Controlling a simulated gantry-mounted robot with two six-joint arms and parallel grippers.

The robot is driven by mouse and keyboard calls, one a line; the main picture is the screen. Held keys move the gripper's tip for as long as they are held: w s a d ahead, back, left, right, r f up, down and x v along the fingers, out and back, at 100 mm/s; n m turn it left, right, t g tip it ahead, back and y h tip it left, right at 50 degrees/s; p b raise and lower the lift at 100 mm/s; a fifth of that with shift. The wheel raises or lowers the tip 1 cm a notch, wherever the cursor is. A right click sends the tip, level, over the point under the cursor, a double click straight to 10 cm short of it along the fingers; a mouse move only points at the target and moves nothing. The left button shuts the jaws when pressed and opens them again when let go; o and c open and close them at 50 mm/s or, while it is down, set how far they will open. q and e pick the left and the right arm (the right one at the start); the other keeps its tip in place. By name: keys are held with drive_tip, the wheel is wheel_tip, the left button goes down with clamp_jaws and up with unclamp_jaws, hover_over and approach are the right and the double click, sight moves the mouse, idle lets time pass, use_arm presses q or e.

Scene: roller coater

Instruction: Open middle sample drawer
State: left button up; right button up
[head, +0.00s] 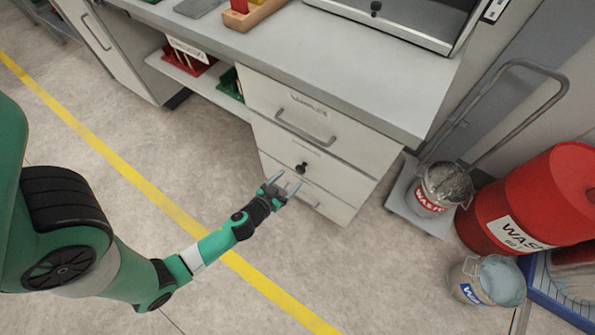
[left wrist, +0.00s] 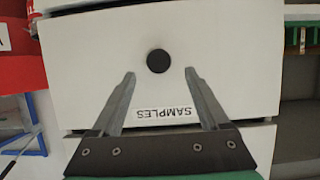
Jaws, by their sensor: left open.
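The middle sample drawer (head: 276,140) is a pale front with a round black knob (head: 302,168), under the top drawer with its bar handle (head: 306,127). It looks shut. My left gripper (head: 287,179) is open and empty in front of it, fingers pointing at the knob. In the left wrist view the drawer front (left wrist: 225,55) fills the middle, with the knob (left wrist: 158,61) just beyond and between the open fingertips (left wrist: 160,73). An upside-down SAMPLES label (left wrist: 163,113) shows between the fingers. I see no contact with the knob. My right gripper is not in view.
A grey benchtop (head: 330,70) overhangs the drawers. A bottom drawer lies below the middle one, partly behind my gripper. To the right are a cart with a waste bucket (head: 432,195), a red waste drum (head: 520,205) and another bucket (head: 485,282). The floor in front is clear.

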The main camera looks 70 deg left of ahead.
sight(299, 171)
use_arm(q)
drive_tip(key=b+x, duration=0.1)
drive_tip(key=x, duration=0.5)
drive_tip(key=shift+w, duration=0.1)
clamp_jaws()
idle(1.1)
